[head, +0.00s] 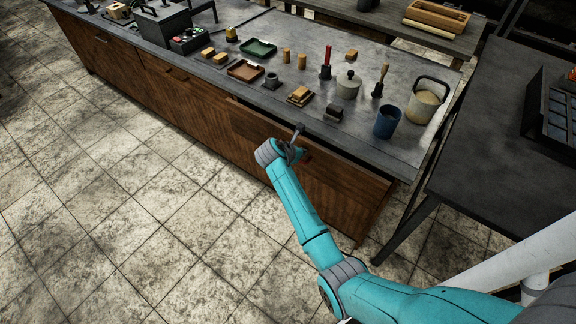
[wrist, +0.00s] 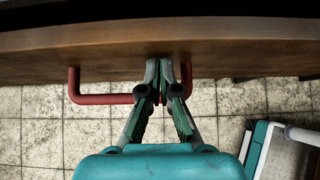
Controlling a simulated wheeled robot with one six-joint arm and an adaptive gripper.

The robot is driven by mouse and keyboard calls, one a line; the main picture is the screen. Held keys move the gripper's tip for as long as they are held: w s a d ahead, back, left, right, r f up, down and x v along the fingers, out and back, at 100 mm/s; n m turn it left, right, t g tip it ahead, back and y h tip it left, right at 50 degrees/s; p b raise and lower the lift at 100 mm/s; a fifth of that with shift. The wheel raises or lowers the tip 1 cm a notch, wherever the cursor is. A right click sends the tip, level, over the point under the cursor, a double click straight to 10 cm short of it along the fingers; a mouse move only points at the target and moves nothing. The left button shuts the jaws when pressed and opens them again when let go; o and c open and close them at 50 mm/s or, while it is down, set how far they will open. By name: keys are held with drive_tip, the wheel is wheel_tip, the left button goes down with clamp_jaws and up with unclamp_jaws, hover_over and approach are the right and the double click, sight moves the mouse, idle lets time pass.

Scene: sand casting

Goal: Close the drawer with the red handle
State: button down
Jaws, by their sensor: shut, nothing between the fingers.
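The drawer with the red handle is in the wooden bench; its brown front (head: 345,188) shows in the head view, with a dark gap along its top edge below the worktop, so it looks partly open. In the wrist view the drawer front (wrist: 100,55) spans the top of the picture. The red handle (wrist: 104,99) runs along it, its middle partly hidden by my fingers. My gripper (wrist: 166,66) is shut and empty, its tips at the drawer front over the handle; whether they touch is unclear. In the head view my gripper (head: 297,146) is at the bench front.
The grey worktop (head: 300,35) holds a blue cup (head: 387,121), a bucket (head: 426,103), a lidded pot (head: 348,85) and several small blocks and trays. A dark table (head: 500,150) stands at the right. The tiled floor (head: 120,200) left of my arm is clear.

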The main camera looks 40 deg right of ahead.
drive_tip(key=d, duration=0.2)
drive_tip(key=w+d, duration=0.1)
drive_tip(key=d, duration=0.1)
drive_tip(key=w+d, duration=0.1)
drive_tip(key=d, duration=0.1)
drive_tip(key=shift+d, duration=0.1)
drive_tip(key=shift+w+d+r, duration=0.1)
drive_tip(key=shift+d+r, duration=0.05)
drive_tip(key=shift+d, duration=0.15)
